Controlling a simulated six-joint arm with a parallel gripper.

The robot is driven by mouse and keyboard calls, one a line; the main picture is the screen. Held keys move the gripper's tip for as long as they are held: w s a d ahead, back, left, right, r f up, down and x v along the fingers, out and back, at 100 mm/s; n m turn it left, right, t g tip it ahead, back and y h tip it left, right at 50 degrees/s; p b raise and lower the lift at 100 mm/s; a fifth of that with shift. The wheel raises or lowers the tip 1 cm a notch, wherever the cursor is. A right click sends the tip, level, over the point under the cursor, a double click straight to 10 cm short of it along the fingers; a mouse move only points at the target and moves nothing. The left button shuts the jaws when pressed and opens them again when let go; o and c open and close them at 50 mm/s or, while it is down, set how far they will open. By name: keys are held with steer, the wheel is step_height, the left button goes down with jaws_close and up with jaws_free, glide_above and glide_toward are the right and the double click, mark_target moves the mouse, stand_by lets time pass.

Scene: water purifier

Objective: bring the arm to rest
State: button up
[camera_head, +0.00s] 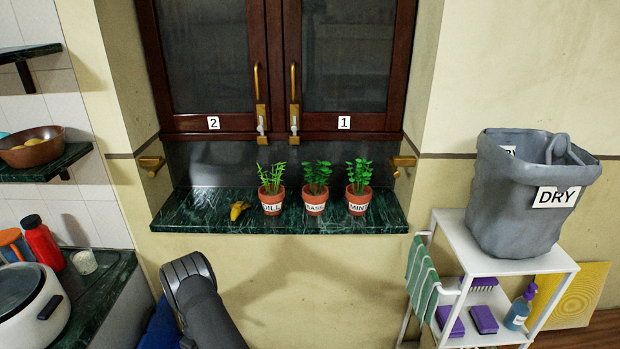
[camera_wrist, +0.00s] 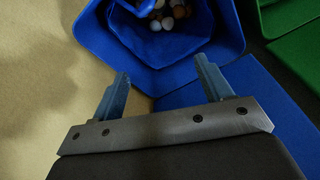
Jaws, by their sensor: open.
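My gripper (camera_wrist: 160,92) shows in the wrist view, open, with its two fingers wide apart and nothing between them. It hangs above and in front of a blue bin (camera_wrist: 215,45). Several small round brown and white items (camera_wrist: 168,14) lie inside that bin. In the head view a dark link of my arm rises at the bottom, in front of the wall below the windowsill. The gripper itself does not show in the head view.
A green bin (camera_wrist: 288,18) stands beside the blue one. The green marble sill (camera_head: 340,221) holds three labelled potted herbs (camera_head: 315,187) and a yellow banana-like item (camera_head: 238,210). A white cart (camera_head: 455,235) with a grey DRY bag (camera_head: 525,200) stands right; a counter with a white cooker (camera_head: 30,310) is left.

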step_height(320, 180, down, 9)
steer(key=a, duration=0.1)
steer(key=shift+w, duration=0.2)
stand_by(0.5)
step_height(320, 180, up, 18)
steer(key=d+f, duration=0.1)
steer(key=d, duration=0.1)
step_height(320, 180, down, 17)
steer(key=a, duration=0.2)
steer(key=w+d+r+m, duration=0.1)
steer(key=w+d+r, duration=0.15)
steer(key=r, duration=0.45)
steer(key=w+d+r+m, duration=0.2)
steer(key=d+r, duration=0.2)
steer(key=r, duration=0.2)
steer(key=w+d+r+m, duration=0.1)
steer(key=d+r+m, duration=0.4)
steer(key=d+r, duration=1.2)
steer(key=d, duration=0.3)
steer(key=shift+w+d+r+m+t+h, duration=0.15)
steer(key=shift+w+d+m+t+h, duration=0.15)
steer(key=shift+m, duration=0.1)
